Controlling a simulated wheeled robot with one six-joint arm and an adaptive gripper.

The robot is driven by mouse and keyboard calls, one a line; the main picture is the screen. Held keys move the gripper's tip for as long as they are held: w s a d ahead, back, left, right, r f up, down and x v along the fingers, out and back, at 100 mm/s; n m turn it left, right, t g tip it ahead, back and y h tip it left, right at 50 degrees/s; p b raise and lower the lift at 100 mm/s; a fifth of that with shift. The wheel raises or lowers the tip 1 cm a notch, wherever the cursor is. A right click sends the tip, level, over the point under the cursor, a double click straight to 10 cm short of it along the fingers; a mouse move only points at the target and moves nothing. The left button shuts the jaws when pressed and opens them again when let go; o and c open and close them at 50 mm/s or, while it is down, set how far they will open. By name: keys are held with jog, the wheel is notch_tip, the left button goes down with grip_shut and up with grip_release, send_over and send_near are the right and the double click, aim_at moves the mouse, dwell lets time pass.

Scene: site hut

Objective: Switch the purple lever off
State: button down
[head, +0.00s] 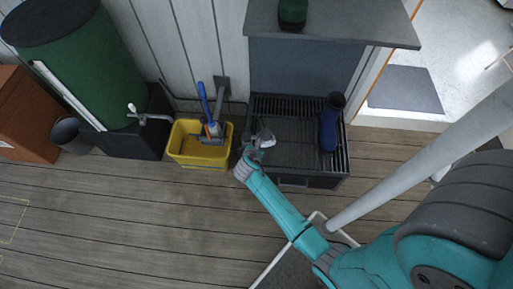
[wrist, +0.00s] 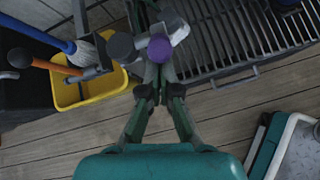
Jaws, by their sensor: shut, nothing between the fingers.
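The purple lever shows in the wrist view as a round purple knob (wrist: 160,48), next to a dark grey round knob (wrist: 121,46) on its left. Both sit by pale grey fittings above the gap between the yellow bucket and the slatted rack. My gripper (wrist: 158,74) is shut and empty, its fingertips just below the purple knob in the picture. I cannot tell whether they touch it. In the head view my gripper (head: 255,154) is beside the grey fitting (head: 264,137), and the purple knob cannot be made out there.
A yellow bucket (head: 189,157) holding brushes stands left of my gripper. A green barrel (head: 60,65) with a tap stands further left. The wooden floor (head: 140,215) in front is clear.

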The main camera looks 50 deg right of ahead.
jog(key=shift+w+d+r+g+y, duration=0.4)
jog(key=shift+w+d+r+y, duration=0.05)
jog(key=shift+d+r+y, duration=0.15)
jog(key=shift+w+d+r+g+y, duration=0.4)
jog(key=shift+d+r+y, duration=0.1)
jog(key=shift+r+y, duration=0.1)
jog(key=shift+w+d+r+g+y, duration=0.35)
jog(key=shift+d+g+y, duration=0.1)
jog(key=shift+y, duration=0.15)
jog(key=shift+w+d+r+g+y, duration=0.2)
jog(key=shift+w+d+g+y, duration=0.2)
jog(key=shift+y, duration=0.2)
jog(key=shift+w+d+r, duration=0.2)
jog(key=shift+w+d, duration=0.1)
jog(key=shift+d, duration=0.25)
jog(key=shift+w+d+r, duration=0.1)
jog(key=shift+w, duration=0.05)
